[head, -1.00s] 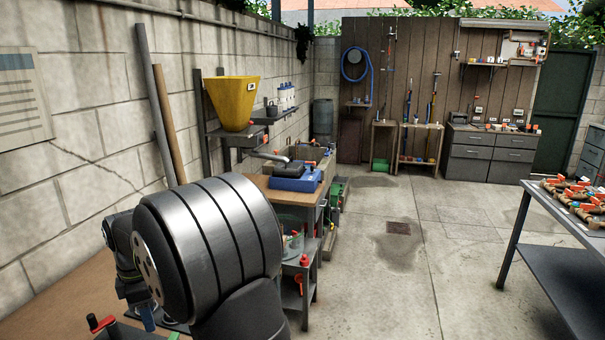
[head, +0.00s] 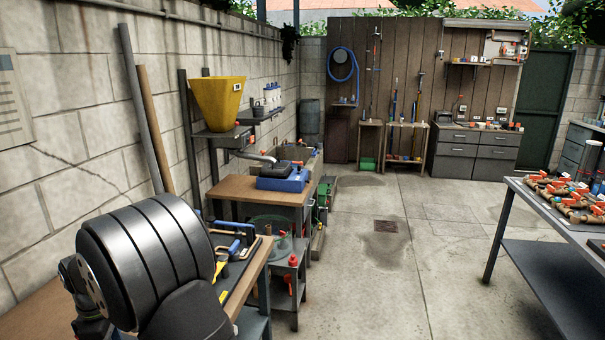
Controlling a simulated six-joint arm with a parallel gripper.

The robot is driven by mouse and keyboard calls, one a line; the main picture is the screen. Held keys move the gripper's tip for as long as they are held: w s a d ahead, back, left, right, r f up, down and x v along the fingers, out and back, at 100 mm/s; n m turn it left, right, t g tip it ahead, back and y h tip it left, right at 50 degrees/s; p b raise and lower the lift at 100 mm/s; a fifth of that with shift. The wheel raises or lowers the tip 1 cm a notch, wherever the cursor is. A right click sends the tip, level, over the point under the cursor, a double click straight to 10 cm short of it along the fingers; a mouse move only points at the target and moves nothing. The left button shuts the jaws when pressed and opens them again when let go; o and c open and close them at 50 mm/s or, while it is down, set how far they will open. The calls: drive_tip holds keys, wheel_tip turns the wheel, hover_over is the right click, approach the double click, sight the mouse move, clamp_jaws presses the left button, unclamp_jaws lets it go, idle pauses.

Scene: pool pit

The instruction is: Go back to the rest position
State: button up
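My arm (head: 150,265) shows at the lower left as a thick, dark grey, banded joint in front of the wooden bench. My gripper is not in view, so I cannot see its fingers or whether it holds anything. The task names no object.
A wooden bench with tools (head: 240,265) lies just right of my arm. Behind it are a blue tool case (head: 283,178) on a side table and a yellow hopper (head: 217,103) on the wall. A metal table (head: 540,215) stands at the right. The concrete floor (head: 400,275) between is clear.

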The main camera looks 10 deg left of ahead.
drive_tip(key=shift+a+f, duration=0.1)
drive_tip(key=shift+f, duration=0.9)
drive_tip(key=w+d+r, duration=0.2)
drive_tip(key=d+r, duration=0.1)
drive_tip(key=w+d+r, duration=0.2)
drive_tip(key=d+r, duration=0.1)
drive_tip(key=w+d+r, duration=0.2)
drive_tip(key=d+r, duration=0.1)
drive_tip(key=shift+d+r, duration=0.25)
drive_tip(key=shift+d, duration=0.05)
drive_tip(key=a+n, duration=0.1)
drive_tip(key=s+a+n, duration=0.1)
drive_tip(key=a, duration=0.1)
drive_tip(key=s+a+n, duration=0.1)
drive_tip(key=shift+s+a+f, duration=0.15)
drive_tip(key=shift+s+f, duration=0.05)
drive_tip(key=shift+f, duration=0.15)
